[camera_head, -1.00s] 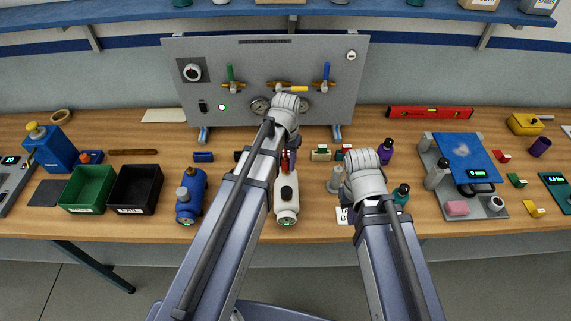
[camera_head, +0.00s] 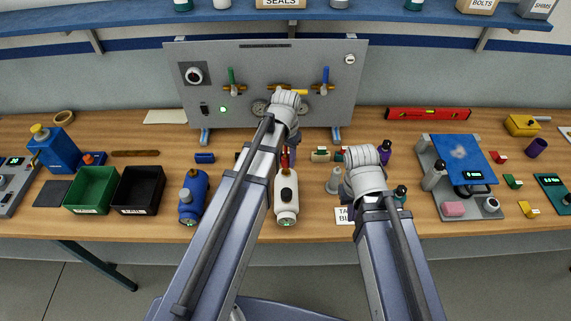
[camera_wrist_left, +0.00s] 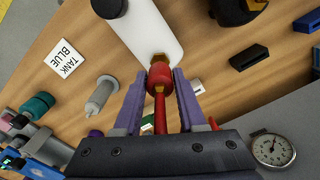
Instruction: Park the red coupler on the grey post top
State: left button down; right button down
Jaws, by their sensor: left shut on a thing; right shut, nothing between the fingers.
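The red coupler (camera_wrist_left: 159,76) is between the purple fingers of my left gripper (camera_wrist_left: 159,82), which is shut on it. A red stem or hose runs back from it between the fingers. Its front end meets a brass fitting on the white tank (camera_wrist_left: 140,28); I cannot tell whether they are joined. The grey post (camera_head: 333,181) stands right of the tank and also shows in the left wrist view (camera_wrist_left: 102,95). My right gripper (camera_head: 349,190) is mostly hidden under its wrist.
A "TANK BLUE" card (camera_wrist_left: 62,59) lies near the post. A blue tank (camera_head: 192,197) stands left of the white one. The grey valve panel (camera_head: 265,70) rises behind. A teal bottle (camera_wrist_left: 38,105) stands beyond the post. Black and green bins are at left.

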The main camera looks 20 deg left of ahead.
aim_at(287, 154)
pick_arm(q)
jog(key=shift+r, duration=0.3)
pick_arm(e)
jog(key=shift+r, duration=0.35)
